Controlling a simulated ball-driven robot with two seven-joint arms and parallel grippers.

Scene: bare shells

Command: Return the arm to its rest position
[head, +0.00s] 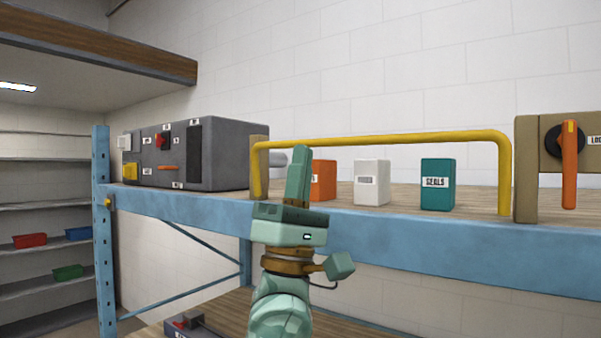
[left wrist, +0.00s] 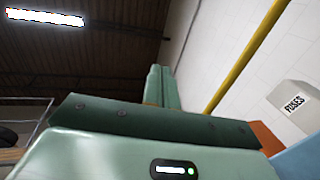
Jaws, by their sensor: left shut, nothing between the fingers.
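My left gripper (head: 298,172) is in the middle of the head view, pointing up, with its green fingers together and nothing between them. It stands in front of the blue shelf beam (head: 400,232), and its fingers rise in front of the yellow rail. In the left wrist view the shut fingers (left wrist: 161,85) point up toward the dark ceiling. My right gripper is not in view.
A yellow rail (head: 390,140) spans the shelf front, with orange (head: 323,180), white (head: 371,182) and teal SEALS (head: 438,184) boxes behind it. A grey control box (head: 222,155) stands left; a panel with an orange lever (head: 569,165) stands right. A lower shelf (head: 240,312) lies below.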

